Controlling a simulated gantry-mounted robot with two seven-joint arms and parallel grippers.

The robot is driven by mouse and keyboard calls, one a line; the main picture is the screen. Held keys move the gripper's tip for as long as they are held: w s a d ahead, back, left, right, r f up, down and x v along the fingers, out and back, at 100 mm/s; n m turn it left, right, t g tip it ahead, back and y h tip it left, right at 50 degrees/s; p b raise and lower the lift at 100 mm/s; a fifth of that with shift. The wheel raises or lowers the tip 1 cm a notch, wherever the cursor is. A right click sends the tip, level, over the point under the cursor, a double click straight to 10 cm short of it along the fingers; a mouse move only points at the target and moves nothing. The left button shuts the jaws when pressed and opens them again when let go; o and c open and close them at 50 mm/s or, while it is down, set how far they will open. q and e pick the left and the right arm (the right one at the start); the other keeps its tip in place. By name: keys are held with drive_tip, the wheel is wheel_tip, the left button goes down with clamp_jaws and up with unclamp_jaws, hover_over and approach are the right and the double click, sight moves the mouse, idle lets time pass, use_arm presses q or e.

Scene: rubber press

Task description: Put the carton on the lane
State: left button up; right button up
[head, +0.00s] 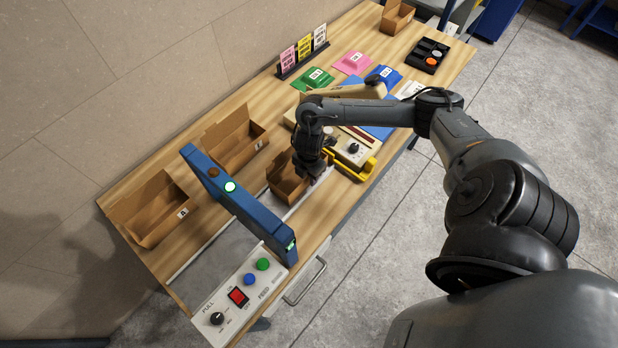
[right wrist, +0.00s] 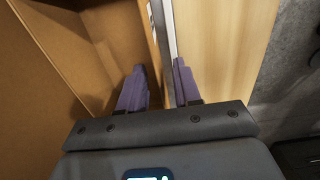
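A small open brown carton (head: 287,182) sits at the near end of the pale lane (head: 212,240), just right of the blue arch. My right gripper (head: 312,170) is down at the carton's right wall. In the right wrist view the carton (right wrist: 40,90) fills the left side. The two purple fingers of my right gripper (right wrist: 160,88) stand apart, one inside the carton and one outside, with the wall between them. A gap shows between the fingers, so they look open. My left gripper is not in view.
A blue arch (head: 240,205) spans the lane. A control panel (head: 240,297) with buttons stands at the front. Two larger open cartons, one at the left (head: 150,215) and one further back (head: 235,140), stand along the wall side. A yellow-edged device (head: 352,150) is right of my gripper.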

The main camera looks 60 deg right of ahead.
wheel_tip(320, 180, up, 9)
drive_tip(key=shift+w+f+p, duration=0.1)
drive_tip(key=shift+p, duration=0.75)
drive_tip(key=shift+r, duration=0.45)
